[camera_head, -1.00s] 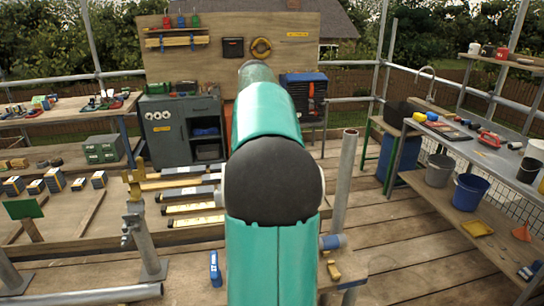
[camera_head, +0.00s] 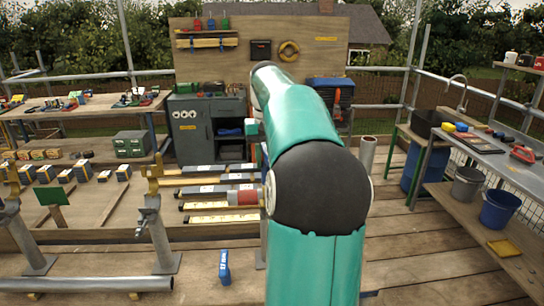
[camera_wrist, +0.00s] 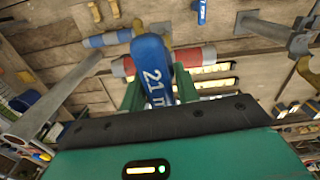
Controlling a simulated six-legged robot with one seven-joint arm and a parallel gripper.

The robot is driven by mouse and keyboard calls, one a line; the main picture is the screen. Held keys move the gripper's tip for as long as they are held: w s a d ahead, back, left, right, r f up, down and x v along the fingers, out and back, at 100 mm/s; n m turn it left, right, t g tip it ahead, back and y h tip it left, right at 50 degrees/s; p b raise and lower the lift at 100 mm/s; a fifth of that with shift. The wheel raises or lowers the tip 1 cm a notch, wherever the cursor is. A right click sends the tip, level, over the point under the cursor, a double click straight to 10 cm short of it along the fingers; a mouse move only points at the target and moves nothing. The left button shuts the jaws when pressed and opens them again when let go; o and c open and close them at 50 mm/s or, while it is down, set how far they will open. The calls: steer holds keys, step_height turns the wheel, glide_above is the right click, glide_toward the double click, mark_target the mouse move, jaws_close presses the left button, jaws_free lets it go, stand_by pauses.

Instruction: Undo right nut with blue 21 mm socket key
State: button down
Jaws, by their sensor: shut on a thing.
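My gripper (camera_wrist: 159,88) is shut on the blue socket key (camera_wrist: 154,60), whose marking "21 m" is readable between the green fingers. A red piece (camera_head: 243,197) also shows beside my arm in the head view, where the arm hides the gripper. A grey upright post (camera_wrist: 62,98) stands at left in the wrist view, near a blue-and-grey cylinder (camera_wrist: 105,39) and brass-coloured parts. I cannot make out the right nut.
A left post (camera_head: 157,235) with a brass-coloured top stands on a base plate. A small blue object (camera_head: 224,265) lies on the deck. A long grey pipe (camera_head: 85,284) lies in front.

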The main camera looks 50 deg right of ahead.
steer(key=shift+d+f, duration=0.15)
steer(key=shift+f, duration=3.1)
steer(key=n, duration=0.3)
steer(key=shift+n, duration=0.3)
steer(key=n, duration=0.3)
steer(key=shift+r+n, duration=0.1)
steer(key=shift+n, duration=0.2)
steer(key=n, duration=0.4)
steer(key=shift+n, duration=1.9)
